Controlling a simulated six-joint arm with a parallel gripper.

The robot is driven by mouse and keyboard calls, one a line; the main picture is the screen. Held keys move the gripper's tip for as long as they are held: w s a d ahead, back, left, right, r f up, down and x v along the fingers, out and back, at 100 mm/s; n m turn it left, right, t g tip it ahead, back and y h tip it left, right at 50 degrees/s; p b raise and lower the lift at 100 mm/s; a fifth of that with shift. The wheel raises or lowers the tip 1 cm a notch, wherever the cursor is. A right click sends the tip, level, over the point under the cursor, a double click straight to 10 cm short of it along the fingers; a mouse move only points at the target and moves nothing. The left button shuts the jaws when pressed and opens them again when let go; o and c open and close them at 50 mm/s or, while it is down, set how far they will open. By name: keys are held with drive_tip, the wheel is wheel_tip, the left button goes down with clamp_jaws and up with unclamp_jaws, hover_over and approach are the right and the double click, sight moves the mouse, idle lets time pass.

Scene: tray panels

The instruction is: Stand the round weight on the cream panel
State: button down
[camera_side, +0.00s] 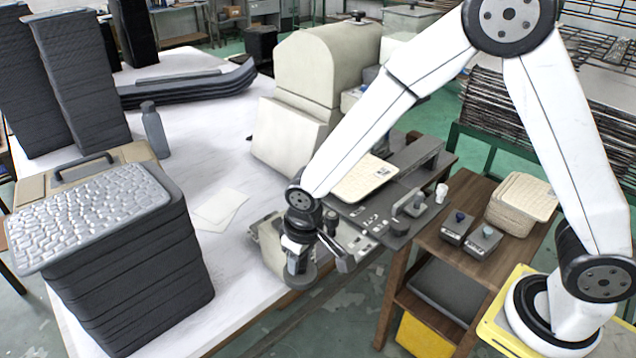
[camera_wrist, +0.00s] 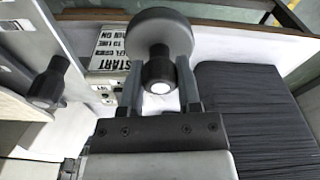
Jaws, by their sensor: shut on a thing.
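The round weight is a dark grey disc with a knob and a pale knob end. It fills the top middle of the wrist view (camera_wrist: 162,30), and its disc shows low in the side view (camera_side: 304,279). My gripper (camera_side: 301,258) is shut on the knob, one finger on each side in the wrist view (camera_wrist: 159,84). The weight hangs in front of the machine at the table's edge, with the disc downward. A cream textured panel (camera_side: 362,181) lies on the dark machine bed, up and right of my gripper.
A stack of cream panels (camera_side: 523,193) stands on the wooden cart. Two small knobbed boxes (camera_side: 470,234) sit near it. A tall dark panel stack (camera_side: 130,265) stands left. A dark knob (camera_wrist: 48,82) is left of my gripper in the wrist view. The white tabletop (camera_side: 215,120) has free room.

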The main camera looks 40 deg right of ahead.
drive_tip(key=shift+r, duration=0.15)
wheel_tip(320, 180, up, 22)
drive_tip(key=s+d+m+h, duration=0.15)
drive_tip(key=d+m, duration=0.75)
drive_tip(key=d, duration=1.8)
drive_tip(key=shift+y, duration=0.25)
drive_tip(key=w+d+f, duration=0.1)
drive_tip(key=w+f, duration=0.3)
drive_tip(key=w+d+f, duration=0.1)
drive_tip(key=w+f, duration=0.3)
drive_tip(key=f, duration=0.1)
drive_tip(key=w+d+f, duration=0.1)
drive_tip(key=w+f, duration=0.3)
drive_tip(key=f, duration=0.1)
drive_tip(key=shift+w+d+f, duration=0.15)
drive_tip(key=shift+w+f, duration=0.05)
drive_tip(key=shift+w, duration=0.05)
drive_tip(key=shift+f, duration=0.1)
